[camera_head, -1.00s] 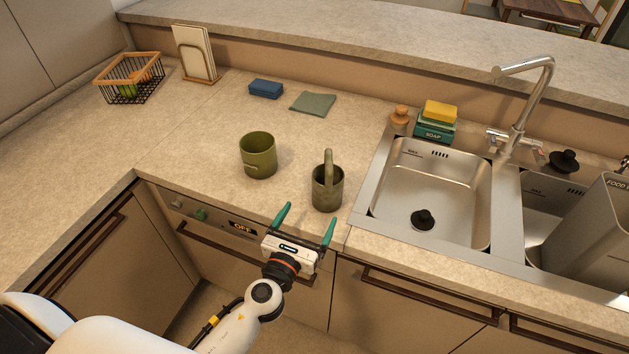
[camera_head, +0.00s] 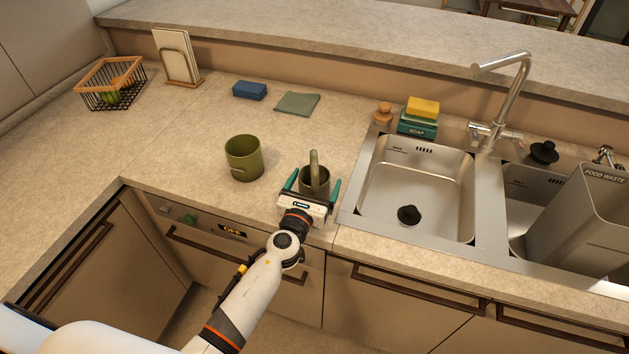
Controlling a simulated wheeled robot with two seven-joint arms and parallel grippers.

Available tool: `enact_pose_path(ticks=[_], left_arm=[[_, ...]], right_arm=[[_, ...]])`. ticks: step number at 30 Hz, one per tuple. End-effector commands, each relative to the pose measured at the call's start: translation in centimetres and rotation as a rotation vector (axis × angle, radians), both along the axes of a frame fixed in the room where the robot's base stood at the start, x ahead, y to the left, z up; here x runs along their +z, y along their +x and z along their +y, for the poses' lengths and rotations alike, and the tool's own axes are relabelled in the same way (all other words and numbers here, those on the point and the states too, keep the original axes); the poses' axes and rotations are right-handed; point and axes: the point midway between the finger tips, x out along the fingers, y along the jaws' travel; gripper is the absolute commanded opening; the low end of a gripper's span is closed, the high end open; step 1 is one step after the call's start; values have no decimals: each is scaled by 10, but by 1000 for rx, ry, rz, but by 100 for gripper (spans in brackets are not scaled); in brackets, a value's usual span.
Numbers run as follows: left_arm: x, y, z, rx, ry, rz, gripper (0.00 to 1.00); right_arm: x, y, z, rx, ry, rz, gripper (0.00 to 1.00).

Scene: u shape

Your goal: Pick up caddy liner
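A small dark olive container with an upright handle (camera_head: 314,166) stands on the counter left of the sink. An olive green cup-like container (camera_head: 243,158) stands to its left. No label marks either one as the caddy liner. My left gripper (camera_head: 314,178) is open, with its green fingers on the left and right sides of the handled container. I cannot tell whether the fingers touch it. The gripper's body hides the container's lower front. My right gripper is not in view.
A steel sink (camera_head: 462,190) with a tap (camera_head: 515,95) lies to the right. A grey food waste bin (camera_head: 590,225) stands in the second basin. A blue sponge (camera_head: 249,90), a green cloth (camera_head: 297,104) and a wire basket (camera_head: 112,85) are behind. The left counter is clear.

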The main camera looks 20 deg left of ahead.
Motion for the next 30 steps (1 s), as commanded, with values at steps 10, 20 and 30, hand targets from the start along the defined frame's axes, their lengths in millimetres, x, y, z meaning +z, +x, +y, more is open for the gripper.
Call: enact_pose_path(ticks=[10, 20, 30], left_arm=[[0, -1, 0, 0, 0, 1, 59], [1, -1, 0, 0, 0, 1, 38], [51, -1, 0, -2, -1, -1, 38]], right_arm=[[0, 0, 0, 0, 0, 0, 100], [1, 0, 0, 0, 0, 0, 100], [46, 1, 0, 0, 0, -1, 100]])
